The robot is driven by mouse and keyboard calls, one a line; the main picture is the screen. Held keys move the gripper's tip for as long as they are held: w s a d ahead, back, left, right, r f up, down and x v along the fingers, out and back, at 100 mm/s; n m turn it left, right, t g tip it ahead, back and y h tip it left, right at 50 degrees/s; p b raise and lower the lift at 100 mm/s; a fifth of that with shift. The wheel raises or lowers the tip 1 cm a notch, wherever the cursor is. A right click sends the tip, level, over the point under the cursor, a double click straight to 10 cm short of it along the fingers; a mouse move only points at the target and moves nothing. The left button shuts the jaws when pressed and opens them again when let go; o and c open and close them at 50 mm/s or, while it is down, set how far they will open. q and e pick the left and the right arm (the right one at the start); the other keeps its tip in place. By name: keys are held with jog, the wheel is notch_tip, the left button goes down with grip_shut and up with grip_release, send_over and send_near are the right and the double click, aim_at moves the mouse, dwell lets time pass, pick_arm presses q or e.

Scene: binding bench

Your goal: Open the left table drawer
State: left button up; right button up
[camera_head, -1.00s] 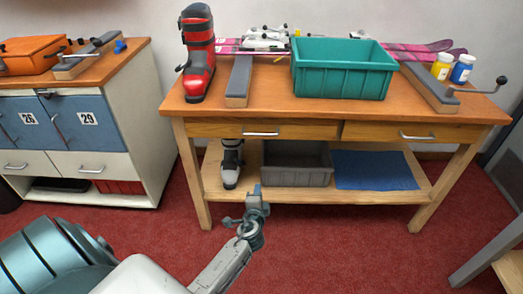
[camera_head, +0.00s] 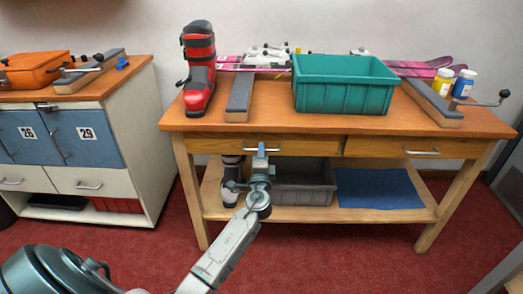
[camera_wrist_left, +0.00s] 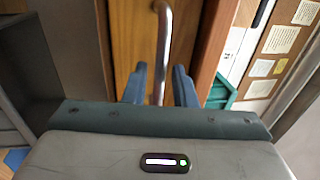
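The left table drawer (camera_head: 318,146) is a wooden front under the tabletop and looks shut, flush with the table frame. Its metal bar handle (camera_head: 275,150) is partly covered by my left gripper (camera_head: 261,150), which is in front of it. In the left wrist view the handle (camera_wrist_left: 163,35) runs between the two blue fingers of my left gripper (camera_wrist_left: 160,87). The fingers stand apart on either side of the bar, with gaps showing, so the gripper is open around it. The drawer front (camera_wrist_left: 130,40) lies behind. My right gripper is not in view.
The right drawer (camera_head: 400,148) is shut. On the wooden table (camera_head: 215,118) stand a red ski boot (camera_head: 198,75), a teal crate (camera_head: 343,88) and clamps. A grey bin (camera_head: 305,185) and blue cloth (camera_head: 378,188) lie on the lower shelf. Red carpet in front is clear.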

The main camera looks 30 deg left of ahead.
pick_arm(q)
jog(key=shift+x, duration=0.8)
grip_shut()
jog(key=shift+s+d+f, duration=0.1)
jog(key=shift+s, duration=0.05)
